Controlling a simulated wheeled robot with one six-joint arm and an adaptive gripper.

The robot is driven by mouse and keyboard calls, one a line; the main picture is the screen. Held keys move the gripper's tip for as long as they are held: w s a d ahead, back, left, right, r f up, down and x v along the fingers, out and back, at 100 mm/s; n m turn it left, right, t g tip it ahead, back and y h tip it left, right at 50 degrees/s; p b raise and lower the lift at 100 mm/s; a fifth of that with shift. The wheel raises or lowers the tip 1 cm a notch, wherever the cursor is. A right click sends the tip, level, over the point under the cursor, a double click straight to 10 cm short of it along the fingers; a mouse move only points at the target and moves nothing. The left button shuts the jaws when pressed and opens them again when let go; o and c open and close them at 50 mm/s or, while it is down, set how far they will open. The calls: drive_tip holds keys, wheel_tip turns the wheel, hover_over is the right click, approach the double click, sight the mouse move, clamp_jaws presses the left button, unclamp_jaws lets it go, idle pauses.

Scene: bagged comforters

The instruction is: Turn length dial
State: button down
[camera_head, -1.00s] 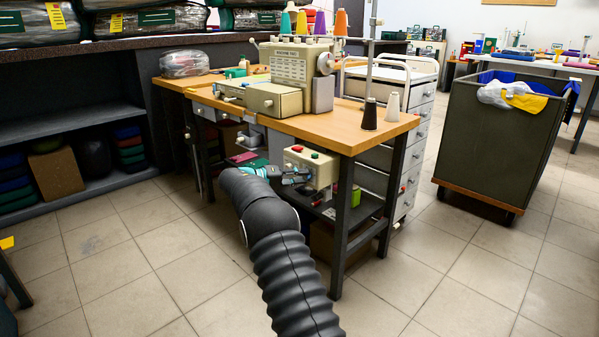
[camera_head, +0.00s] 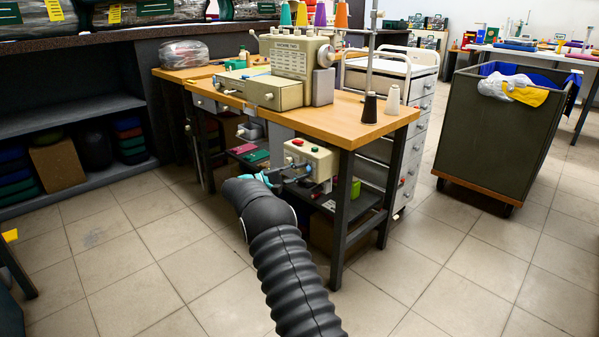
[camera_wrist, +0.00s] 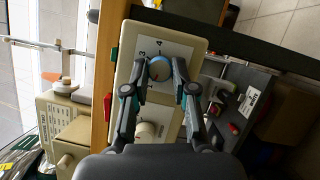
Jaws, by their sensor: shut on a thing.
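A cream control box (camera_head: 318,160) is mounted under the front of the sewing table. A second, cream knob (camera_wrist: 147,130) sits on the same face, between my fingers and nearer my palm. I cannot read a length label. In the head view my gripper (camera_head: 290,177) is at the box front, partly hiding the dial.
The wooden tabletop (camera_head: 345,128) with the sewing machine (camera_head: 292,60) overhangs the box. A dark table leg (camera_head: 343,215) stands right of my arm. A dark cart (camera_head: 500,125) is at the right. The tiled floor on the left is open.

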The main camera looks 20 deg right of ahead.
idle(0.4)
drive_tip(key=c, duration=0.9)
unclamp_jaws()
drive_tip(key=shift+c, duration=0.2)
drive_tip(key=a+f, duration=0.1)
drive_tip(key=a, duration=1.1)
drive_tip(key=shift+w+f, duration=0.15)
drive_tip(key=shift+f, duration=0.05)
